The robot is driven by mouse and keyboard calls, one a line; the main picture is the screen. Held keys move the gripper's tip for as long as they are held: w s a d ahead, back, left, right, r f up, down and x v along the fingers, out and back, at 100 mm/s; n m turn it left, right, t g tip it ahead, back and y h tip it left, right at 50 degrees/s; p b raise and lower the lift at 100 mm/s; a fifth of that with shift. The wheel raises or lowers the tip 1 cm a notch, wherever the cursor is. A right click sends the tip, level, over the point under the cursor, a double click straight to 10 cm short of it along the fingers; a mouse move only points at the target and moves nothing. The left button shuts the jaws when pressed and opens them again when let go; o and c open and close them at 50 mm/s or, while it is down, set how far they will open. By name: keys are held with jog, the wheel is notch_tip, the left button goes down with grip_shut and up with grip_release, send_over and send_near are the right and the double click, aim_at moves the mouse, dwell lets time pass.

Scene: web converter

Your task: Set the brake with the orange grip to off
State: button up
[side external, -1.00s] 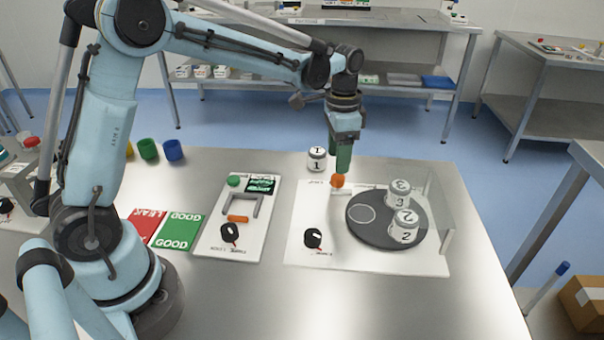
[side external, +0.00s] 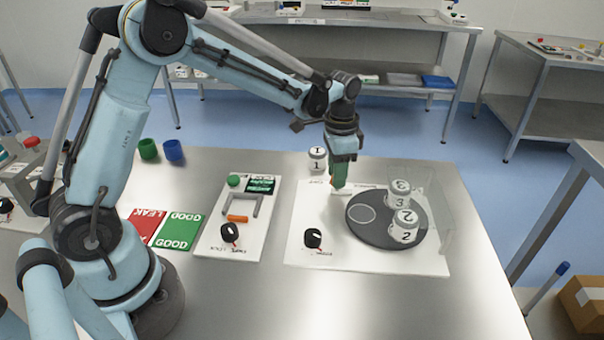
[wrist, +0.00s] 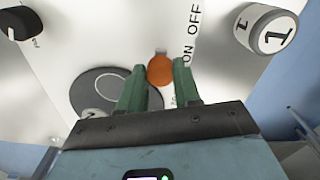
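The orange brake grip (wrist: 160,70) shows in the wrist view between the tips of my two green fingers. It sits beside the ON end of the printed ON/OFF label (wrist: 192,30), with OFF farther up the picture. My gripper (side external: 339,184) points down over the brake at the back left of the white board in the side view. Its fingers (wrist: 160,72) are apart, one on each side of the grip; I cannot tell whether they touch it. In the side view the fingers hide the orange grip.
A dark turntable (side external: 374,235) carries white cylinders marked 2 (side external: 404,228) and 3 (side external: 398,196), with a clear guard (side external: 436,205) at its right. Cylinder 1 (side external: 317,158) stands behind the board. A black knob (side external: 312,238) is at the board's front left.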

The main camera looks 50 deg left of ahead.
grip_shut()
jog(key=shift+s+a, duration=1.5)
jog(key=o, duration=0.8)
grip_release()
jog(key=shift+r, duration=0.1)
jog(key=shift+r, duration=0.3)
notch_tip(320, 180, up, 11)
jog(key=shift+r, duration=0.2)
